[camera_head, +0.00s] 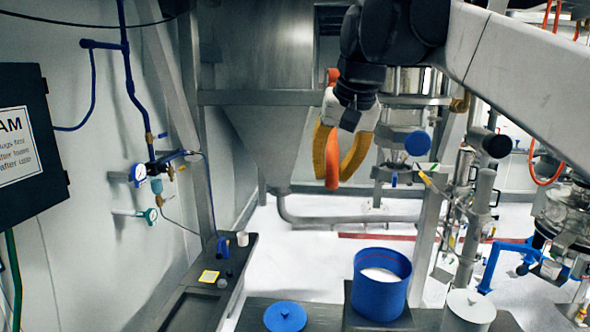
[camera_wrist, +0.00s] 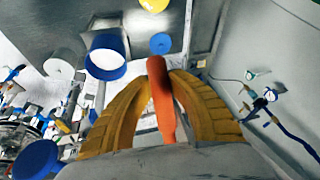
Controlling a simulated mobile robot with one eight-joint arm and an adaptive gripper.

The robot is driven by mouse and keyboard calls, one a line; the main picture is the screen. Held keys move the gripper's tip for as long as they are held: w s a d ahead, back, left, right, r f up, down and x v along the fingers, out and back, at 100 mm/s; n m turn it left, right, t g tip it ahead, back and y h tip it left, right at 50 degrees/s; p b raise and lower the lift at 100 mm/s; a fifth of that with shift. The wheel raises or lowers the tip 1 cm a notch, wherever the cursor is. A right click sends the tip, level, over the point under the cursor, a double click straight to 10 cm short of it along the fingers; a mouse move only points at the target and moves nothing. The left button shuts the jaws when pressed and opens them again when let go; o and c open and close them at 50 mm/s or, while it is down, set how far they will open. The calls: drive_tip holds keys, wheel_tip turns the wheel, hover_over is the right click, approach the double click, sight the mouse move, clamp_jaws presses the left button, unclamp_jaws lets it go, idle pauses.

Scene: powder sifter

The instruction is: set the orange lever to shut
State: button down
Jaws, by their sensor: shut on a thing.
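The orange lever (camera_head: 332,158) hangs close to upright in the head view, its lower end between the yellow fingers of my gripper (camera_head: 338,178). In the wrist view the orange lever (camera_wrist: 162,100) runs between the two yellow fingers of my gripper (camera_wrist: 162,75), which are closed against it on both sides near their tips. Its upper part shows as a short orange piece above the gripper's white body in the head view. The lever's pivot is hidden behind my gripper and arm.
A blue tub (camera_head: 380,290) of white powder stands below right on a grey bench, with a blue lid (camera_head: 285,317) and a white-topped container (camera_head: 471,306) nearby. A steel hopper (camera_head: 262,120) is behind. A black sign (camera_head: 22,140) and gauges are on the left wall.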

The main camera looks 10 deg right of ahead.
drive_tip(key=s+a+r+g+y+p, duration=0.1)
drive_tip(key=s+r+g+p, duration=0.3)
drive_tip(key=r+p, duration=0.4)
drive_tip(key=shift+s+a+r, duration=0.25)
drive_tip(key=shift+s, duration=0.05)
drive_tip(key=c, duration=1.2)
unclamp_jaws()
drive_tip(key=r, duration=0.2)
drive_tip(key=d+r, duration=0.1)
drive_tip(key=r, duration=0.4)
drive_tip(key=shift+s+d+r, duration=0.15)
drive_tip(key=shift+r, duration=0.05)
